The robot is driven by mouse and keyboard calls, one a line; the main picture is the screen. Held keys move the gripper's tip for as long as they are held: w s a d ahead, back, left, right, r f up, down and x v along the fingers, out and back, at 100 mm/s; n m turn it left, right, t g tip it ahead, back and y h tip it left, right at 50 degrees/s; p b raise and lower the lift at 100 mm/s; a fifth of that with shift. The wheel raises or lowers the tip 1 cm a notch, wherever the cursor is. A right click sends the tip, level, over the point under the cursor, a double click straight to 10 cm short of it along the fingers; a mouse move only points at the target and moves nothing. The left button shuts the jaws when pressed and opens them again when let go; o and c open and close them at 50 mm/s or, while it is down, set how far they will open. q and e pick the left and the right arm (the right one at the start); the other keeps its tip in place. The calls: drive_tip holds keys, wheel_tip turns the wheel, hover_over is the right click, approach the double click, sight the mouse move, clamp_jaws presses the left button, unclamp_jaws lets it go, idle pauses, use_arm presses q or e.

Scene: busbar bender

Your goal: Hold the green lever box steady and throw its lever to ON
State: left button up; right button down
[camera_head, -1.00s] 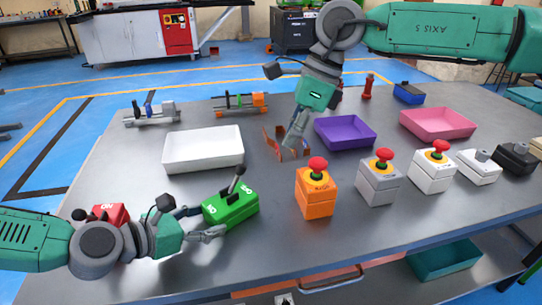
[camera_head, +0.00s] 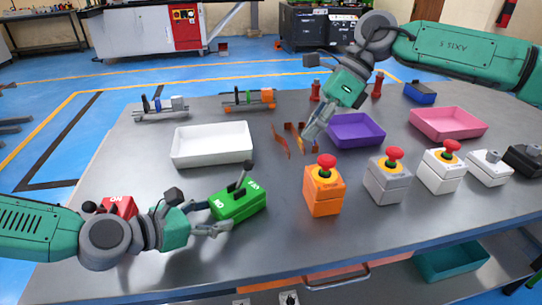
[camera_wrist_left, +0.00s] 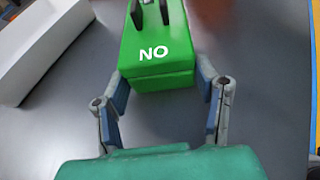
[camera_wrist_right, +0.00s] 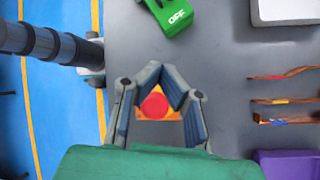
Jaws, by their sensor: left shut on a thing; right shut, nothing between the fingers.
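The green lever box (camera_head: 236,203) sits on the table at the front left. Its black lever (camera_head: 243,178) leans toward the OFF end, away from my left gripper (camera_head: 213,217). That gripper is shut on the ON end of the box, one finger on each side, as the left wrist view shows (camera_wrist_left: 163,75). The box's OFF end (camera_wrist_right: 172,16) shows at the top of the right wrist view. My right gripper (camera_head: 310,135) is shut and empty, raised above the table beside the purple tray, well apart from the box.
A red box (camera_head: 118,206) stands partly behind my left arm. A white tray (camera_head: 212,158) lies behind the green box. An orange button box (camera_head: 323,203) stands to its right, with more boxes beyond. Copper strips (camera_head: 282,142) and a purple tray (camera_head: 357,143) lie near my right gripper.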

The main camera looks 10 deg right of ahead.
sight(243, 176)
use_arm(q)
drive_tip(key=shift+d, duration=0.15)
use_arm(e)
drive_tip(key=shift+w+d+f+y, duration=0.15)
drive_tip(key=shift+d+f+y, duration=0.1)
drive_tip(key=shift+d+y, duration=0.2)
drive_tip(key=shift+a, duration=0.2)
drive_tip(key=shift+a+f, duration=0.15)
drive_tip(key=shift+f, duration=0.1)
drive_tip(key=x, duration=0.9)
drive_tip(key=shift+s+a+f, duration=0.15)
drive_tip(key=shift+s+f, duration=0.1)
drive_tip(key=shift+w+a+r, duration=0.25)
drive_tip(key=shift+a+r, duration=0.05)
drive_tip(key=shift+a, duration=0.3)
drive_tip(key=shift+w+a+r, duration=0.25)
drive_tip(key=shift+a, duration=0.3)
drive_tip(key=shift+w+a+r, duration=0.25)
drive_tip(key=shift+a+r, duration=0.05)
drive_tip(key=shift+a, duration=0.3)
